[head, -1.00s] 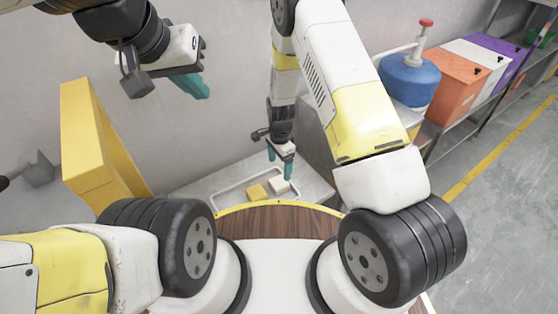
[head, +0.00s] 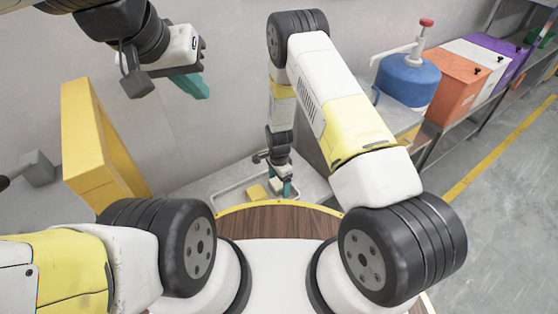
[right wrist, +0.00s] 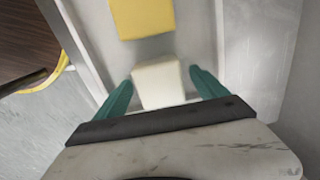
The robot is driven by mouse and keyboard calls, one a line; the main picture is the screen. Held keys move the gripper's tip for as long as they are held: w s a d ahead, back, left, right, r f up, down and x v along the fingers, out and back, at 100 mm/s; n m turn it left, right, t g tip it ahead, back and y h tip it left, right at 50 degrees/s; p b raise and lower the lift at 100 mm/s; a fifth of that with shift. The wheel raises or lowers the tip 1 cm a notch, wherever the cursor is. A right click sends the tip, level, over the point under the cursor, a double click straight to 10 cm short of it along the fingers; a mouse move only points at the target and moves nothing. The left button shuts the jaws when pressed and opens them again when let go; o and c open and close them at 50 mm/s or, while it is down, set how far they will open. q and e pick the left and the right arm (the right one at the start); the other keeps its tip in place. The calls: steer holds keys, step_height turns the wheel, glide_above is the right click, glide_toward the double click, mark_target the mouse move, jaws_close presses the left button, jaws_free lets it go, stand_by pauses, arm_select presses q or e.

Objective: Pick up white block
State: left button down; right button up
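The white block (right wrist: 158,84) lies in a shallow tray (right wrist: 92,50) in the right wrist view, in front of the yellow block (right wrist: 142,17). My right gripper (right wrist: 162,88) is open, with one teal finger on each side of the white block and a gap to each. In the head view, the right gripper (head: 282,187) is low over the tray (head: 228,193), and the white block (head: 276,184) is partly hidden by it. The yellow block (head: 257,192) is just left. My left gripper (head: 190,85) is raised at the upper left, its teal fingers seen together from the side.
A round wooden table (head: 270,222) with a yellow edge lies nearer to me than the tray. A yellow panel (head: 90,140) stands at left. A blue jug (head: 408,80) and orange, white and purple boxes (head: 457,85) stand at right.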

steer(key=c, duration=1.5)
steer(key=shift+o, duration=0.2)
steer(key=shift+r, duration=0.1)
